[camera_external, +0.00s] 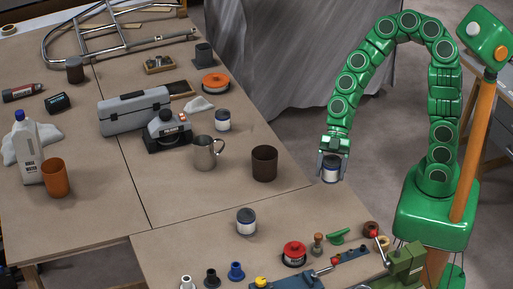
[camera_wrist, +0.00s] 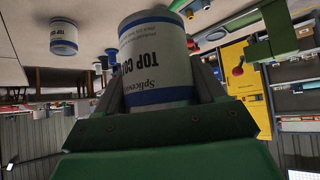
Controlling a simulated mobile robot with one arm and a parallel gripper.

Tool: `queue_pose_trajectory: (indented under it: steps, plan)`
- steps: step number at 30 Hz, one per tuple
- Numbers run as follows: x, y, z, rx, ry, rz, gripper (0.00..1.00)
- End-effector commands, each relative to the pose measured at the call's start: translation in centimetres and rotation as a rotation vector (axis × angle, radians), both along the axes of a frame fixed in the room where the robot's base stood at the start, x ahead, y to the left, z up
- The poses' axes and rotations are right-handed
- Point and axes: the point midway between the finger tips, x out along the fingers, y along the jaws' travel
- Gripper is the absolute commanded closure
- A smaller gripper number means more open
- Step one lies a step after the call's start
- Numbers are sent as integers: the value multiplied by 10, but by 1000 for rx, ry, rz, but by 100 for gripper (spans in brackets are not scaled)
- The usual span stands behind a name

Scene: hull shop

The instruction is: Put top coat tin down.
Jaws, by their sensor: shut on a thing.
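My gripper (camera_external: 331,163) is shut on the top coat tin (camera_external: 330,174), a small white tin with a dark blue band. In the outside view it hangs upright in the air, just right of the bench corner, with grey floor behind it. In the wrist view the tin (camera_wrist: 157,60) sits between both fingers, and its "TOP CO..." lettering reads upside down. The fingers cover parts of its sides.
Similar white-and-blue tins stand on the near bench (camera_external: 246,221) and the far bench (camera_external: 223,120). A brown cup (camera_external: 264,163) and a steel mug (camera_external: 205,152) stand near the far bench's edge.

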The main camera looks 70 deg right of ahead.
Motion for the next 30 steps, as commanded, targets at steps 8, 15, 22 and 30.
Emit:
queue_pose_trajectory:
  steps: [8, 15, 22, 30]
  plan:
    - [-30, 11, 16, 0, -3, 150, 80]
    - [-42, 14, 14, 0, 3, 205, 80]
    - [-41, 14, -4, 0, 3, 202, 80]
    - [-41, 14, -24, 0, 1, 205, 80]
